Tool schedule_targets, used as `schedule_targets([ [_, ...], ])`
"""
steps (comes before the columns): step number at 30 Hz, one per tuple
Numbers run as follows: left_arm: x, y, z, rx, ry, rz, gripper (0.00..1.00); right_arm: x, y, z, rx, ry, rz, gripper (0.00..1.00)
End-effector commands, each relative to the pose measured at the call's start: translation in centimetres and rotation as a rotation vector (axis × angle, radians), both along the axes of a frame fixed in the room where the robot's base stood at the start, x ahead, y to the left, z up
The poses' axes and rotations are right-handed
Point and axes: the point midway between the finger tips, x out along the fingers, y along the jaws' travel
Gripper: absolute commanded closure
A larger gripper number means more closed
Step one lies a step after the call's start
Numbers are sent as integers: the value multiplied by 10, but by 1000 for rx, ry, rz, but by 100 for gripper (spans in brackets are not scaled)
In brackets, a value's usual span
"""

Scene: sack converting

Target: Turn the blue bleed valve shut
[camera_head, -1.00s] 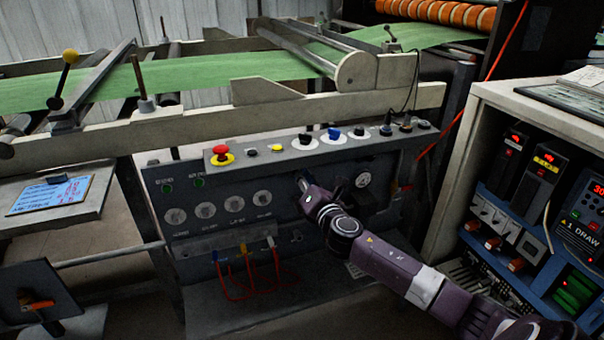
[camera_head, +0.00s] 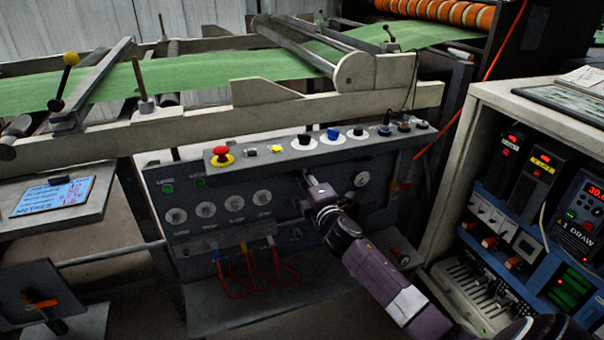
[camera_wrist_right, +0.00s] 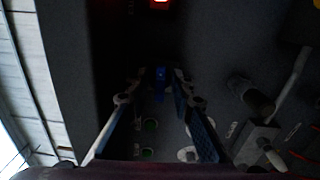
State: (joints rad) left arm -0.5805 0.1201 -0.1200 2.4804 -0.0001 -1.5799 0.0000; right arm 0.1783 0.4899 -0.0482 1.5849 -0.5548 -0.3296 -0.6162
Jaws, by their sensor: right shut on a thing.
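A small blue handle (camera_wrist_right: 160,84), which I take for the bleed valve, shows between the fingertips in the dark right wrist view. My right gripper (camera_wrist_right: 156,80) is shut on it, one finger on each side. In the head view my right gripper (camera_head: 306,182) is against the grey front panel (camera_head: 215,223), below the row of knobs. There the gripper and wrist hide the valve, and its angle is hard to judge. My left gripper is not in view.
A red mushroom button (camera_head: 221,151) and several knobs line the ledge above my gripper. Red hoses (camera_head: 249,284) hang below a bracket to the left. A cabinet (camera_head: 452,200) stands close on the right.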

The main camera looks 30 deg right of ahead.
Motion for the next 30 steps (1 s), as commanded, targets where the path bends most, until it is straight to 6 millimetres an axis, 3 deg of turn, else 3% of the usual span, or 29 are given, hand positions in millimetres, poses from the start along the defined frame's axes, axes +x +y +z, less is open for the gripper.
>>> schedule_targets([
  [22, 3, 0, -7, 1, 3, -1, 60, 0, -2, -1, 89, -20, -4, 100],
  [23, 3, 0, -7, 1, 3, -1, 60, 0, -2, -1, 89, -20, -4, 77],
  [24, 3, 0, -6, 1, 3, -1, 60, 0, -2, -1, 89, -20, -4, 73],
  [30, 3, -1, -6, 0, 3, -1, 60, 0, -1, -1, 88, -20, -2, 73],
])
